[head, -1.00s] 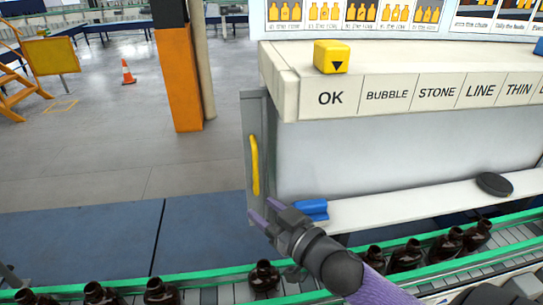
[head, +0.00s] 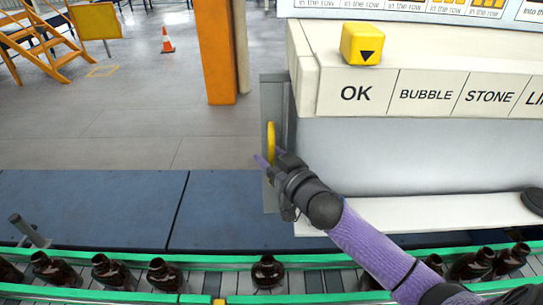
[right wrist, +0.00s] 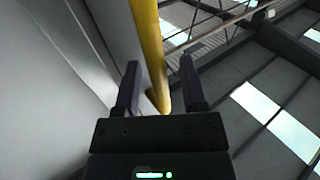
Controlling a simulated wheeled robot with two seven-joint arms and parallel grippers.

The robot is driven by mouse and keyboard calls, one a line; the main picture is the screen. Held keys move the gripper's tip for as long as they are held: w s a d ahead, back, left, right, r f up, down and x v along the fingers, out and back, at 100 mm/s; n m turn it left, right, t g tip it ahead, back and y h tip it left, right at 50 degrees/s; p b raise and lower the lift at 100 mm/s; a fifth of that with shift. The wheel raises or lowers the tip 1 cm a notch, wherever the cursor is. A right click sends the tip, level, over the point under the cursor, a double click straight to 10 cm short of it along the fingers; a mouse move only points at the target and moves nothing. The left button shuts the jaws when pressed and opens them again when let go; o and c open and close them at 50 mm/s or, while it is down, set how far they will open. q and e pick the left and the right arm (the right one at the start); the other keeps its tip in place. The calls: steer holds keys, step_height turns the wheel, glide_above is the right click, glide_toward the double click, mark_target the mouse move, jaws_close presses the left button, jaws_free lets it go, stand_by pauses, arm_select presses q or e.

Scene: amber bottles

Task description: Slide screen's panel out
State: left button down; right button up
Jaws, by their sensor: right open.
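The screen's panel (head: 272,95) is a narrow grey upright plate at the left end of the white screen unit, with a yellow bar handle (head: 271,142) on it. My right gripper (head: 267,158) is at the lower half of this handle, with its purple fingers open. In the right wrist view, the yellow handle (right wrist: 148,40) runs down between the two spread fingers (right wrist: 160,64), with one finger on each side. I cannot tell whether either finger touches it. My left gripper is not in view.
A conveyor with green rails (head: 215,259) carries several dark amber bottles (head: 267,272) below my arm. A yellow block (head: 362,44) sits on the unit's labelled ledge (head: 425,95). A black disc (head: 534,201) lies on the lower shelf (head: 430,210).

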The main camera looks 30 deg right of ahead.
jaws_close()
stand_by(1.4)
